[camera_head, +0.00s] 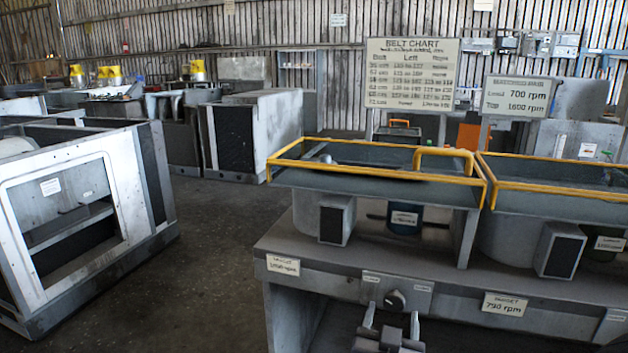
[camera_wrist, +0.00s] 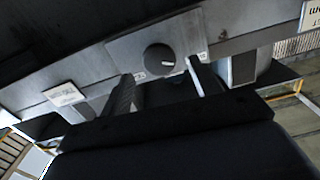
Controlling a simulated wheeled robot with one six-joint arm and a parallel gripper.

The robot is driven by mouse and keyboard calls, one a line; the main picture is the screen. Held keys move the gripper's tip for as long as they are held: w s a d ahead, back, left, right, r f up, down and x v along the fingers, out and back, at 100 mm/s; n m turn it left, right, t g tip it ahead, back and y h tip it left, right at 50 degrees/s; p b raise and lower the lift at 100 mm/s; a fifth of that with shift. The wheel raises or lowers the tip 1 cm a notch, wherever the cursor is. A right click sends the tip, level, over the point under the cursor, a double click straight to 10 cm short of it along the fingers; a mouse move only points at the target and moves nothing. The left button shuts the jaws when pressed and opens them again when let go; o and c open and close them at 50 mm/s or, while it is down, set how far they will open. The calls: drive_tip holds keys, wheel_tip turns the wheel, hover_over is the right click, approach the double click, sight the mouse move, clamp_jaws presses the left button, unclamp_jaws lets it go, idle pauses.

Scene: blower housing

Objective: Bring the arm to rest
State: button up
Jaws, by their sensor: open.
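My gripper (camera_head: 391,325) shows at the bottom of the head view, in front of the bench's front rail. Its two fingers stand apart with nothing between them. In the wrist view my gripper (camera_wrist: 160,85) is also open, with its fingers pointing toward a dark round knob (camera_wrist: 160,58) on a grey plate. In the head view the knob (camera_head: 395,300) sits on the plate just above the fingertips. A gap seems to lie between fingers and knob, but its size is hard to tell. Most of my arm is out of view.
The grey bench (camera_head: 420,275) carries two housings under yellow-edged trays (camera_head: 375,165). A belt chart (camera_head: 411,73) and an rpm sign (camera_head: 517,96) stand behind. A label reading 790 rpm (camera_head: 505,304) is on the rail. A white-framed cabinet (camera_head: 75,215) stands left; open floor (camera_head: 220,260) lies between.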

drive_tip(key=shift+p+v, duration=0.4)
drive_tip(key=shift+v, duration=2.45)
drive_tip(key=shift+f, duration=0.1)
